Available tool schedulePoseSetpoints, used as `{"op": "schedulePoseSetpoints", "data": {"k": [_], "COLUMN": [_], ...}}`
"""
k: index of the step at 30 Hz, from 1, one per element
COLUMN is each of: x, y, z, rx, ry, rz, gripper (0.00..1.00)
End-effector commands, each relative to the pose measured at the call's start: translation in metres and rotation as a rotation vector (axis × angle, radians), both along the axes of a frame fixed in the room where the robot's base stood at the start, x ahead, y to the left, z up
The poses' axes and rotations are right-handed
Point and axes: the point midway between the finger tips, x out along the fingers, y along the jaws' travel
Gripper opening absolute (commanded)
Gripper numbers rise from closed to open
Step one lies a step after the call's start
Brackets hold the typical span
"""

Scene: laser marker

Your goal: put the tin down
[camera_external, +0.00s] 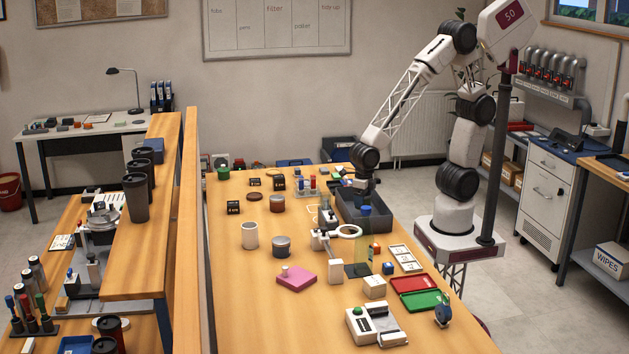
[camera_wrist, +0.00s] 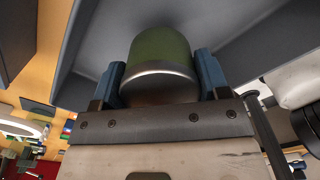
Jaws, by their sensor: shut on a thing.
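My gripper (camera_wrist: 160,84) is shut on a tin (camera_wrist: 160,52) in the wrist view. The tin has a green body and a silver rim, and a blue finger presses on each side of it. Grey walls of an open bin (camera_wrist: 245,50) surround the tin in that view. In the external view my gripper (camera_external: 361,187) points down at the grey bin (camera_external: 388,222), near its far end. The tin cannot be made out clearly there. I cannot tell whether its far end touches the bin floor.
The table's front left is clear.

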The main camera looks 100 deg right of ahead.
Motion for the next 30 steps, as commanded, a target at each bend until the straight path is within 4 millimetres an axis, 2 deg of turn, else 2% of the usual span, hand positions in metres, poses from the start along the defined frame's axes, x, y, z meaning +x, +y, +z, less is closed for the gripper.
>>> {"op": "schedulePoseSetpoints", "data": {"k": [6, 16, 30], "x": [0.000, 0.000, 0.000], "y": [0.000, 0.000, 0.000], "z": [-0.004, -0.035, -0.040], "rx": [-0.001, 0.000, 0.000], "ry": [0.001, 0.001, 0.000], "rz": [0.000, 0.000, 0.000], "gripper": [0.40, 0.40, 0.40]}}
